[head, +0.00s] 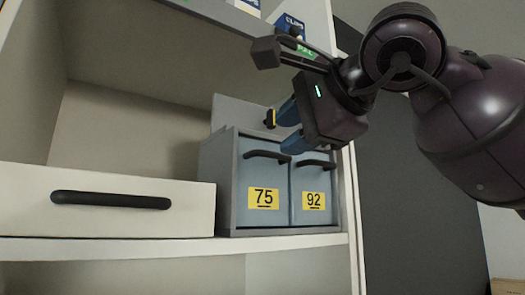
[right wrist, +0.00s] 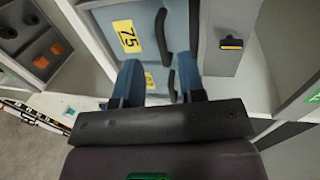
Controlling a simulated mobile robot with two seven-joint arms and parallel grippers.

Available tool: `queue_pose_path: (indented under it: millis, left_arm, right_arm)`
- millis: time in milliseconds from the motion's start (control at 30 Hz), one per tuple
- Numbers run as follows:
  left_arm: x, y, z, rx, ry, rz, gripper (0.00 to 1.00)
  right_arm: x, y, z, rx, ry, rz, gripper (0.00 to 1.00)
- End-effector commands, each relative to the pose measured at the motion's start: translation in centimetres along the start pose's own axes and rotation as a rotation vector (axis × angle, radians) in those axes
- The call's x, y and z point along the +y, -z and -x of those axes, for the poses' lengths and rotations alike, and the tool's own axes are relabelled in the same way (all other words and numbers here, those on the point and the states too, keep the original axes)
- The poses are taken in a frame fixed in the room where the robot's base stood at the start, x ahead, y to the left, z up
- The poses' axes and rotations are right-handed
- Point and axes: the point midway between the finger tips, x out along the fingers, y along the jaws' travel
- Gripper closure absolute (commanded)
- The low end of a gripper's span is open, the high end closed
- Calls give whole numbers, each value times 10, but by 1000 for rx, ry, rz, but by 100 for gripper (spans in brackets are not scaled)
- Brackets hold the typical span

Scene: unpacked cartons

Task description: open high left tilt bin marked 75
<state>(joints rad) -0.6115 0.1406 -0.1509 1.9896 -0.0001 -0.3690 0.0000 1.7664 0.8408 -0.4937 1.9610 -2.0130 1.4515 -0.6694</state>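The tilt bin marked 75 (head: 264,198) is the left blue-grey front in a grey housing (head: 227,195) on the shelf. It looks shut, with a dark curved handle (head: 267,156) near its top. The bin marked 92 (head: 313,196) is beside it on the right, also shut. My right gripper (head: 287,127) is open and empty, its blue fingers apart, above and in front of the bins. In the right wrist view, the 75 label (right wrist: 128,37) and its handle (right wrist: 161,36) lie beyond the fingertips. My left gripper is not in view.
A white drawer (head: 108,203) with a long dark handle is left of the housing. A grey panel with a yellow-and-black piece (head: 270,119) rises behind the bins. The cabinet's upper shelf (head: 215,12) is above, and its right side post (head: 352,215) is close by.

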Motion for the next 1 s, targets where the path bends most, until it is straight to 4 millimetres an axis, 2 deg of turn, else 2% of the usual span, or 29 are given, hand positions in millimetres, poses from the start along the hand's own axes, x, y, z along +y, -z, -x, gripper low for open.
queue_pose_path:
  millis: [200, 400, 600, 900, 1000]
  left_arm:
    - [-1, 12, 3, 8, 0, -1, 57]
    - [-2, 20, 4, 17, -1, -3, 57]
    - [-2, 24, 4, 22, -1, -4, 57]
    - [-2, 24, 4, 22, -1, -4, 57]
    - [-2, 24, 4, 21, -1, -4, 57]
  right_arm:
    - [-2, 0, -39, -3, -2, -4, 63]
    - [-1, 0, -65, -3, -1, -4, 63]
    - [-1, 0, -77, -2, 0, -4, 63]
    - [0, 0, -78, -2, 1, -3, 63]
    - [0, 0, -78, -2, 0, -3, 78]
